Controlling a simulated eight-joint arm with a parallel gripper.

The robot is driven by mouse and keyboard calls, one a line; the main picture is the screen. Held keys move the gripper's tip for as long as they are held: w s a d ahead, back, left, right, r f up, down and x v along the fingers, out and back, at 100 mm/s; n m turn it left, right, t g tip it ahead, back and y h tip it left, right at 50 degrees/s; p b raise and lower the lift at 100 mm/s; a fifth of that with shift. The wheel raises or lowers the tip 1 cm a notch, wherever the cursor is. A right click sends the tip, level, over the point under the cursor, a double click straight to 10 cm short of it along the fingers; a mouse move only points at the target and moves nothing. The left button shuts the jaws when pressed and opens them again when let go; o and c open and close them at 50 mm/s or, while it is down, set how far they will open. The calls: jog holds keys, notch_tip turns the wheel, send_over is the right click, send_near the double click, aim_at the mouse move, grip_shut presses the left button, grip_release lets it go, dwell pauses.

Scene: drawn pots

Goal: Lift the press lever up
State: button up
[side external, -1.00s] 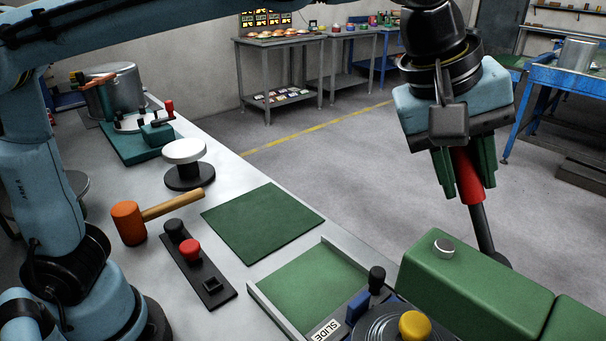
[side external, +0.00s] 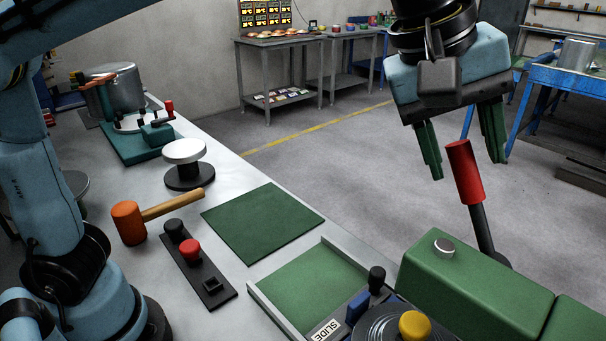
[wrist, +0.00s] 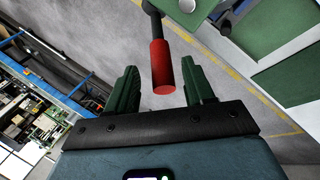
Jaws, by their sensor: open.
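The press lever is a dark rod with a red cylindrical grip (side external: 464,172). It rises from beside the green press body (side external: 475,290) and stands nearly upright, leaning a little to the left at its top. My gripper (side external: 466,170) is open, with its green fingers spread wide above and around the lever's top end. In the wrist view the red grip (wrist: 162,68) lies between and beyond the two open fingers (wrist: 161,84), touching neither as far as I can see. The lever's lower end is hidden behind the press body.
A silver button (side external: 444,247) sits on the press body. The bench holds a green tray (side external: 310,290), a green mat (side external: 262,222), a mallet (side external: 128,222), a button strip (side external: 215,290) and a white-topped round stand (side external: 184,152).

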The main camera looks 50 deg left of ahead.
jog(key=v, duration=0.9)
jog(key=w+a+f+m+t+y, duration=0.15)
jog(key=a+f+m, duration=0.25)
jog(key=a+f, duration=0.9)
jog(key=s+a+f+m+t+y, duration=0.1)
jog(key=s+a+f+m, duration=0.3)
jog(key=a+f, duration=0.8)
jog(key=shift+s+f, duration=0.5)
jog(key=shift+f, duration=0.3)
jog(key=shift+a+t+y, duration=0.1)
jog(key=shift+t+y, duration=0.15)
